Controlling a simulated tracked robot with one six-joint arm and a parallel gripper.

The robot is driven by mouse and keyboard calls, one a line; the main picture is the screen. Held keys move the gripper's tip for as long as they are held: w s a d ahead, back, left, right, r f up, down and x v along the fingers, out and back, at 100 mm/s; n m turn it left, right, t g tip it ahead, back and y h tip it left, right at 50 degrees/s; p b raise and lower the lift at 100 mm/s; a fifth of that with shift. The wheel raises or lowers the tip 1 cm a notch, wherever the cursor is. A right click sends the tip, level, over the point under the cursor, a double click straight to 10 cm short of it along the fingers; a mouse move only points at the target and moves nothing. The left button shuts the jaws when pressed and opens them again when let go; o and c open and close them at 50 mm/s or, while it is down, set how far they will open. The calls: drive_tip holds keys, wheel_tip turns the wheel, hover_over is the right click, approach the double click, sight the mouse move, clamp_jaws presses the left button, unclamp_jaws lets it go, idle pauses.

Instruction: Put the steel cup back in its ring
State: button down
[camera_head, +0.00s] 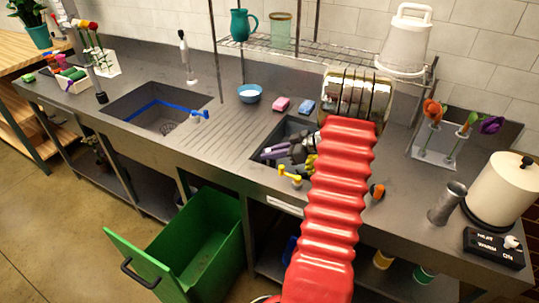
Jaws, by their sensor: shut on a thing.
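A grey metal cylinder with a wider top (447,203), which looks like the steel cup, stands on the counter at the right, left of the paper towel roll. My gripper (285,150) is over the right sink basin, well left of this cylinder. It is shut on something. A purple, elongated piece shows at its end, but I cannot tell whether this is the held thing or part of the gripper. My red arm hides much of that basin. I cannot make out a ring for the cup.
A flower stand (435,155) is behind the cylinder. A wire shelf (300,50) spans the back. An open green bin (205,240) stands below.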

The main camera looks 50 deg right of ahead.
drive_tip(key=shift+f, duration=1.3)
idle(0.6)
drive_tip(key=c, duration=1.6)
unclamp_jaws()
drive_tip(key=shift+c, duration=0.2)
drive_tip(key=v, duration=1.3)
drive_tip(key=shift+s+d, duration=0.2)
drive_tip(key=shift+s, duration=0.1)
drive_tip(key=shift+w+a+r, duration=0.1)
drive_tip(key=shift+r, duration=0.1)
